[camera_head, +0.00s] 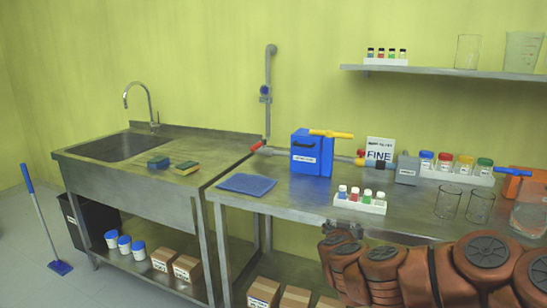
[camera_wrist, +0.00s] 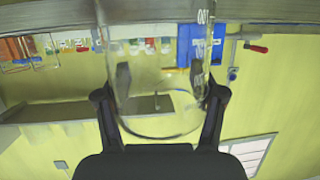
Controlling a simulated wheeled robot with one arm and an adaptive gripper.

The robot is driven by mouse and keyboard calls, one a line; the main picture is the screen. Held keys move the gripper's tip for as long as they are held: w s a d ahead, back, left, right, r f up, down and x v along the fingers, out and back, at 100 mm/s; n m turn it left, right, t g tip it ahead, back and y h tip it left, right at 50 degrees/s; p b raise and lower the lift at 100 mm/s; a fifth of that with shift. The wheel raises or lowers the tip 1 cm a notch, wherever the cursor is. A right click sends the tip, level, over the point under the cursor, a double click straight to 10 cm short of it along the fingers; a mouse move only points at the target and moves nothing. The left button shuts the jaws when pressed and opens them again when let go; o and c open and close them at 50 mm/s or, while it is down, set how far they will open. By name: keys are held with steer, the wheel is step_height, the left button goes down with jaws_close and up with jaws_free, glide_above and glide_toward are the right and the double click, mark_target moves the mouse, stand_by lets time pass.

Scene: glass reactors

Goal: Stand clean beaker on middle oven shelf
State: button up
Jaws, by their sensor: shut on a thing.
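A clear glass beaker (camera_wrist: 158,108) fills the middle of the wrist view, which is upside down. My gripper (camera_wrist: 160,80) is shut on it, with one dark finger pad on each side of the glass.
Two glass beakers (camera_head: 447,203) stand on the right-hand bench (camera_head: 300,200), with another glass vessel (camera_head: 529,219) at the right edge. A vial rack (camera_head: 360,204), a blue device (camera_head: 312,153) and a blue mat (camera_head: 246,184) are there too. A wall shelf (camera_head: 430,70) holds glassware above.

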steer(key=shift+a, duration=0.25)
stand_by(0.6)
step_height(320, 180, up, 11)
steer(key=p, duration=1)
steer(key=shift+p, duration=0.4)
steer(key=shift+d+f, duration=0.1)
steer(key=shift+f, duration=0.1)
